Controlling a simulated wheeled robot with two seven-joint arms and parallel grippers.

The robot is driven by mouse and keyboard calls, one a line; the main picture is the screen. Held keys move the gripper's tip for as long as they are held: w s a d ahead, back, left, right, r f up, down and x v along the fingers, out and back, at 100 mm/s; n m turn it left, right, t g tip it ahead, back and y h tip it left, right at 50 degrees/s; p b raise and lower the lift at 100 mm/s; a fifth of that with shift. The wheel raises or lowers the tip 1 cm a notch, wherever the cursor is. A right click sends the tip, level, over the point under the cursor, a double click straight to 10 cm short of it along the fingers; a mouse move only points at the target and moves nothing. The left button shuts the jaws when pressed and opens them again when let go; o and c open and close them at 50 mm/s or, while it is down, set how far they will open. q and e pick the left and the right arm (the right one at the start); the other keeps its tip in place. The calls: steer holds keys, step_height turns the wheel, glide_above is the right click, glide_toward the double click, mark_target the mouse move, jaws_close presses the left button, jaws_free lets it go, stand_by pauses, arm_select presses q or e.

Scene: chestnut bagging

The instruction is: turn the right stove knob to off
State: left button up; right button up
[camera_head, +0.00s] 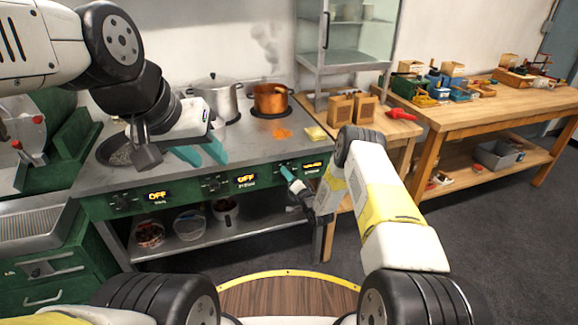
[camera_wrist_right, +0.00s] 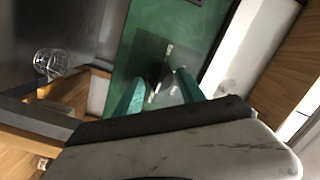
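The right stove knob (camera_wrist_right: 158,77) is dark and sits on the green front panel (camera_wrist_right: 135,45). In the right wrist view it lies between the teal fingertips of my right gripper (camera_wrist_right: 160,85), with gaps visible on both sides. In the head view my right gripper (camera_head: 291,178) is at the right end of the stove front and covers most of this knob. The yellow display (camera_head: 312,165) above it is lit, its word too small to read; the other two displays (camera_head: 157,196) (camera_head: 246,180) read OFF. My left gripper (camera_head: 201,154) is open and empty above the stove top.
A copper pot (camera_head: 270,98) and a steel pot (camera_head: 217,97) stand at the back of the stove. A pan (camera_head: 113,151) is at the left, partly behind my left arm. An orange patch (camera_head: 283,133) marks the stove top. Containers (camera_head: 190,224) stand on the lower shelf.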

jaws_close()
steer(key=shift+n, duration=0.3)
steer(key=shift+s+a+f+n+t+h, duration=0.15)
steer(key=shift+n+h, duration=0.55)
steer(key=shift+n, duration=4.75)
steer(key=shift+a+r+n+t+h, duration=0.2)
steer(key=shift+n+h, duration=0.5)
steer(key=shift+n, duration=4.7)
steer(key=shift+s+a+f+n+t+h, duration=0.2)
steer(key=shift+n+h, duration=0.5)
steer(key=shift+n, duration=4.75)
steer(key=shift+w, duration=0.15)
